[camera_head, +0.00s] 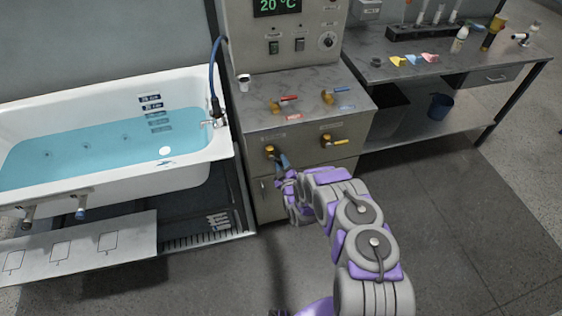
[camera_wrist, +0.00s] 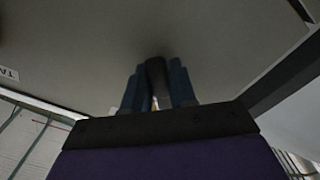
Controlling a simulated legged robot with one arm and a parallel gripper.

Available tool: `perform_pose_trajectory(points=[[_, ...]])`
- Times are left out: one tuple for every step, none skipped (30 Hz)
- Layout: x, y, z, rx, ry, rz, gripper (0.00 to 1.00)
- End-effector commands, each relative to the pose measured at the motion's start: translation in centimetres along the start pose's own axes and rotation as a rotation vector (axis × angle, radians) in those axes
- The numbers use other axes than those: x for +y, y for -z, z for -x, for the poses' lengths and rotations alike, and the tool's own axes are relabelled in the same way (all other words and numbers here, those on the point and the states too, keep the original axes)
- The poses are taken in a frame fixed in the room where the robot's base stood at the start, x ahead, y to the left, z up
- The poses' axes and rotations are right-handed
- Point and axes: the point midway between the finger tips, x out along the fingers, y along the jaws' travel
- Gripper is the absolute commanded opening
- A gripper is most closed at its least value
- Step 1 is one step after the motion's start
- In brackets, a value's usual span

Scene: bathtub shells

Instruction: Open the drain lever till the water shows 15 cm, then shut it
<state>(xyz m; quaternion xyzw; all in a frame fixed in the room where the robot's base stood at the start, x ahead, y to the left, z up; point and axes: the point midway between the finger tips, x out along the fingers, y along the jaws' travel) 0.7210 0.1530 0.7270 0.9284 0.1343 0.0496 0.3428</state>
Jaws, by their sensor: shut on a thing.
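My gripper (camera_head: 285,172) is in front of the cabinet. Its two blue fingers (camera_wrist: 157,92) are shut on a dark lever handle (camera_wrist: 156,72) in the wrist view. In the head view this is the left front lever (camera_head: 271,151), with a yellow valve body; its handle slants down and right, partly hidden by the gripper. I cannot read the label above it. The white bathtub (camera_head: 190,83) holds blue water (camera_head: 95,152). Dark depth marks (camera_head: 150,99) on its far wall show above the surface, with more under the water; their figures are too small to read surely.
Red and blue handled valves (camera_head: 284,101) stand on the counter. A panel above reads 20 °C (camera_head: 277,6). A side bench (camera_head: 460,62) holds bottles and coloured pieces. The floor at right is clear.

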Motion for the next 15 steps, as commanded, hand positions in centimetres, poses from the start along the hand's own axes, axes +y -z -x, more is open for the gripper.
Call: perform_pose_trajectory(points=[[0.06,-0.4,0.14,-0.011,-0.003,-0.006,0.0],[0.02,-0.4,0.12,-0.011,-0.003,-0.008,0.0],[-0.01,-0.39,0.1,-0.011,-0.003,-0.01,0.0],[-0.03,-0.39,0.1,-0.011,-0.003,-0.011,0.0],[-0.05,-0.39,0.09,-0.011,-0.003,-0.012,0.0],[-0.06,-0.38,0.07,-0.011,-0.003,-0.013,0.0],[-0.08,-0.37,0.06,-0.011,-0.003,-0.013,0.0],[-0.09,-0.37,0.06,-0.01,-0.002,-0.013,0.0],[-0.1,-0.36,0.05,-0.01,-0.002,-0.013,0.0],[-0.11,-0.35,0.04,-0.01,-0.002,-0.013,0.0],[-0.12,-0.35,0.04,-0.009,-0.001,-0.012,0.0],[-0.13,-0.34,0.03,-0.009,-0.001,-0.012,0.0],[-0.13,-0.33,0.02,-0.009,-0.001,-0.012,0.0],[-0.15,-0.32,0.03,-0.009,-0.001,-0.012,0.0],[-0.15,-0.31,0.02,-0.009,-0.001,-0.012,0.3]])
